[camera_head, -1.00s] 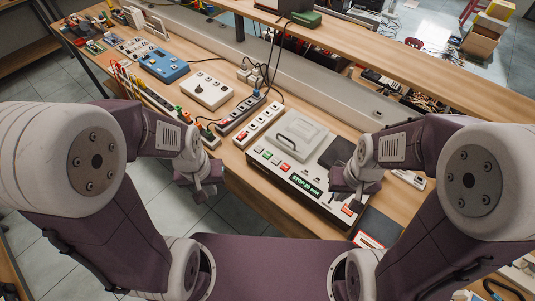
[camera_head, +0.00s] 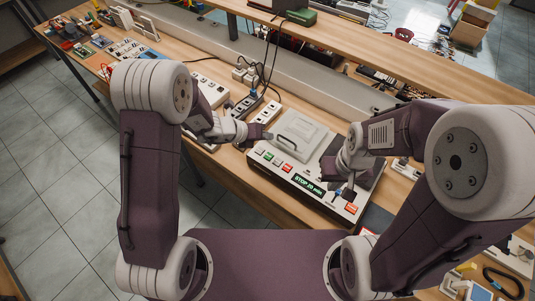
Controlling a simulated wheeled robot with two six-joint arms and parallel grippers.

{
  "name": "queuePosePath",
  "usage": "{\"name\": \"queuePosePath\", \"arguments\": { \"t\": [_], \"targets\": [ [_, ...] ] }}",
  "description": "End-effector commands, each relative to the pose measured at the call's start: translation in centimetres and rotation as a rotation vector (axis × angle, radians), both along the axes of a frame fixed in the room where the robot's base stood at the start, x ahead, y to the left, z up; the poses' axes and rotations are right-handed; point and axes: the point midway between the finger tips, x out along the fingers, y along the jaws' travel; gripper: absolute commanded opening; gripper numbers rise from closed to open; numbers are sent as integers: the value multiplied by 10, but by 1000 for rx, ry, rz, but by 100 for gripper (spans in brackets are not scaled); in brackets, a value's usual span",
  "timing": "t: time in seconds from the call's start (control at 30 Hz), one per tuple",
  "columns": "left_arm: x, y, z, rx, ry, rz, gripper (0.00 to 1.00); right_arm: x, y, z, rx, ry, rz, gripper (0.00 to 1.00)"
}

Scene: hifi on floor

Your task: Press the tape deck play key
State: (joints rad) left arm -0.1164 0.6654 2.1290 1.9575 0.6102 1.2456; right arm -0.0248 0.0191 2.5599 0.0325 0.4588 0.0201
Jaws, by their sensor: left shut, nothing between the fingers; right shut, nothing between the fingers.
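The tape deck (camera_head: 326,205) is a pale box near the bench's front edge, with a raised lid and a black handle on top. My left gripper (camera_head: 262,133) is shut and empty beside the deck's left end, behind the key row. My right gripper (camera_head: 345,190) is shut and empty over the deck's front right, partly hiding it near another red key (camera_head: 350,208).
A white power strip (camera_head: 264,113) and black cables lie behind my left gripper. A grey rail (camera_head: 330,88) and a raised wooden shelf (camera_head: 350,50) run along the back. Other devices line the bench to the left. Tiled floor shows in front.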

Motion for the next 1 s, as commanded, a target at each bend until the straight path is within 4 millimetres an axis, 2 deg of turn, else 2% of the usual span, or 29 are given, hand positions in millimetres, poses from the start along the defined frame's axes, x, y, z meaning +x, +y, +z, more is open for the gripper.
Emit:
{"name": "queuePosePath", "arguments": {
  "t": [0.27,0.47,1.0],
  "targets": [
    [0,0,0,2,-2,-3,0,0,0,0,0,0,0,0],
    [0,0,-10,2,-2,-3,0,0,0,-10,0,0,0,0],
    [0,0,-84,2,-3,-3,0,0,0,-75,0,0,0,0]
  ]
}}
